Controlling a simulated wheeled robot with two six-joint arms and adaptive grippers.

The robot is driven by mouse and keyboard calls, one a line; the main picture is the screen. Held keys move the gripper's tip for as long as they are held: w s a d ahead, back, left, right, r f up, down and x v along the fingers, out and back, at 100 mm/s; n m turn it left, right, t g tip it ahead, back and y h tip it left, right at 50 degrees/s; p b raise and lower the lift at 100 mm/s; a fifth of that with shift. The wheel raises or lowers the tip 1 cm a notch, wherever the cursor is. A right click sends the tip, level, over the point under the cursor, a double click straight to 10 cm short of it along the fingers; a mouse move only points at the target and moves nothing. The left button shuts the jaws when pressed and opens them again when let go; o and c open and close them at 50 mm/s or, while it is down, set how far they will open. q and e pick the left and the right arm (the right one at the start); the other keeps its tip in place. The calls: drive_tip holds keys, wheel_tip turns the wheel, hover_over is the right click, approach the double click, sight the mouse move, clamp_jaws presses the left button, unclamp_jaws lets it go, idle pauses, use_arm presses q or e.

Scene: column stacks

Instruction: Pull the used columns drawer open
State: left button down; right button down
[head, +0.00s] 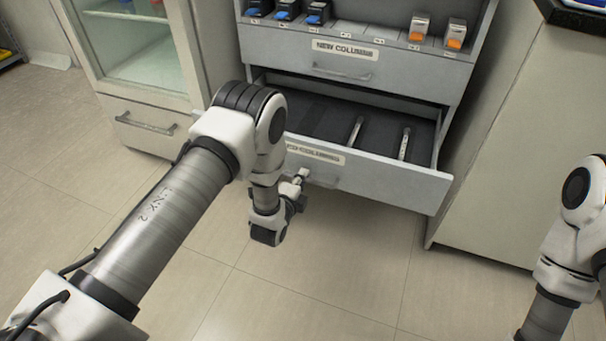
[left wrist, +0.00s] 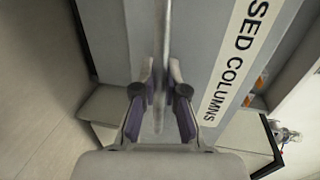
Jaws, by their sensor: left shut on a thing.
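The used columns drawer (head: 385,184) is the lower drawer of the grey cabinet and stands pulled out, with its inside showing in the head view. Two slim columns (head: 404,143) lie on its dark floor. Its label is partly hidden by my left arm, and it also shows in the left wrist view (left wrist: 236,62). My left gripper (head: 301,177) is at the drawer's front, shut on the drawer's bar handle (left wrist: 161,50), which runs between the fingers in the left wrist view. My right arm is at the right edge of the head view; its gripper is out of frame.
The new columns drawer (head: 395,71) above is shut, and boxes with blue and orange parts (head: 455,33) stand on the shelf over it. A glass-fronted cabinet (head: 140,45) stands at the left. The floor (head: 330,265) before the drawer is clear.

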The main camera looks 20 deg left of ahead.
use_arm(q)
drive_tip(key=c, duration=1.2)
unclamp_jaws()
drive_tip(key=v, duration=1.2)
